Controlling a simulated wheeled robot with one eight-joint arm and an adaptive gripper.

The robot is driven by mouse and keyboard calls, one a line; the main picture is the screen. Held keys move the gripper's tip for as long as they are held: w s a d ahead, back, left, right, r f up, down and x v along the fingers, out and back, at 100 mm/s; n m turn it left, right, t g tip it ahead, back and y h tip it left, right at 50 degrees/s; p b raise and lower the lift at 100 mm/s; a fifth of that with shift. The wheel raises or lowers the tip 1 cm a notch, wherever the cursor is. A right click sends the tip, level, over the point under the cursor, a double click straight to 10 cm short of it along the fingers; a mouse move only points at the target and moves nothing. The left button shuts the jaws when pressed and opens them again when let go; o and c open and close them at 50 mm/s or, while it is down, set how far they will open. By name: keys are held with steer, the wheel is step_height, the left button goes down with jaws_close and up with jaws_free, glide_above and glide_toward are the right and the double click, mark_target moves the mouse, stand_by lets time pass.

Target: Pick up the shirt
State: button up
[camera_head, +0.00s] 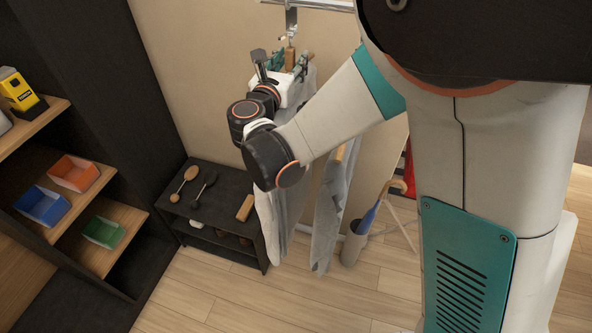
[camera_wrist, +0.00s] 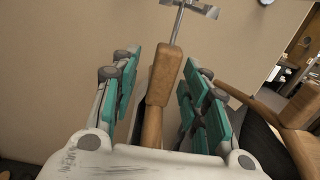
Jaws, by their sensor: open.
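A pale garment (camera_head: 272,225), apparently the shirt, hangs below my gripper in the head view, partly hidden by my arm. A second greyish garment (camera_head: 330,215) hangs to its right; I cannot tell for certain which is the shirt. My gripper (camera_head: 290,62) is at the hanger top below the rail. In the wrist view, my gripper (camera_wrist: 161,68) is open, with its teal-padded fingers on either side of a wooden hanger (camera_wrist: 163,72). Gaps show between the wood and the pads. A metal hook (camera_wrist: 178,25) rises from the hanger. No cloth is clear in the wrist view.
A metal rail (camera_head: 325,4) runs along the top. A dark low rack (camera_head: 225,187) with brushes stands left of the garments. Shelves with coloured bins (camera_head: 74,173) are at far left. An umbrella stand (camera_head: 352,248) is on the right. The wooden floor in front is clear.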

steer(key=shift+s+a+r, duration=0.1)
steer(key=shift+s+a, duration=0.05)
steer(key=shift+s, duration=0.2)
steer(key=shift+c, duration=0.3)
steer(key=shift+w, duration=0.15)
jaws_close()
steer(key=shift+r, duration=0.1)
